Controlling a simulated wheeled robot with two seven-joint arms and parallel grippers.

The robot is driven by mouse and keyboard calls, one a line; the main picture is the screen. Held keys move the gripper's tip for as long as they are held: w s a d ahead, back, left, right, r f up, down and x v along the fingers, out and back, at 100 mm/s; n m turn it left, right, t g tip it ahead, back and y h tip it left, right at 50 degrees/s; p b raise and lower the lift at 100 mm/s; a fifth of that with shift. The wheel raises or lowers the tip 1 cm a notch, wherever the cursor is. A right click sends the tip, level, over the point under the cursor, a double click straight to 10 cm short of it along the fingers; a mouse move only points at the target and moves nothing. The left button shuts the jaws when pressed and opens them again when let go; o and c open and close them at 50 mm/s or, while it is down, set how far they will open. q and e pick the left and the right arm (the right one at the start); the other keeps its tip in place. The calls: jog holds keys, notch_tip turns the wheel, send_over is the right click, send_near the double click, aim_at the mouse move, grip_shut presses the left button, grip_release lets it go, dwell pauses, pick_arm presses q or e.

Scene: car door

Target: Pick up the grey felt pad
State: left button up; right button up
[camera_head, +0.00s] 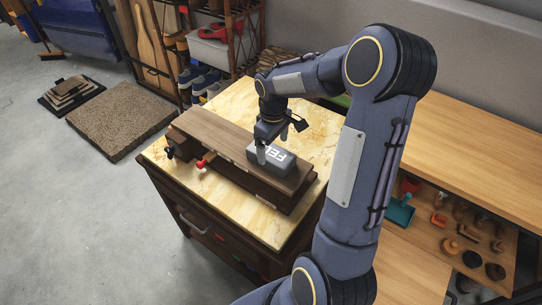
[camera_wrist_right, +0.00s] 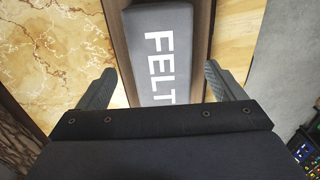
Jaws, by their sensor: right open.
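The grey felt pad (camera_head: 273,158) is a dark grey block with white "FELT" lettering. It lies on the dark wooden board on top of the workbench (camera_head: 295,231). In the right wrist view the pad (camera_wrist_right: 161,45) is ahead of the jaws, its near end hidden by the gripper body. My right gripper (camera_head: 270,143) points down just over the pad. In the wrist view its open fingers (camera_wrist_right: 165,88) stand on either side of the pad, with a gap on both sides; I cannot tell their exact height. My left gripper is not in view.
A wooden board assembly (camera_head: 221,139) with red and black clamp knobs runs along the bench top. A shelf (camera_head: 213,50) with shoes stands behind. A long wooden worktop (camera_head: 480,130) and a tool board (camera_head: 460,225) are at the right. The floor at left is open around a brown mat (camera_head: 121,119).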

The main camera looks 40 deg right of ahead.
aim_at(271, 151)
jog(key=shift+w+a+f, duration=0.1)
jog(key=shift+w+f, duration=0.05)
jog(key=shift+f, duration=0.8)
jog(key=shift+w+a+f, duration=0.1)
jog(key=shift+f, duration=0.85)
jog(key=c, duration=1.1)
jog(key=shift+r, duration=0.1)
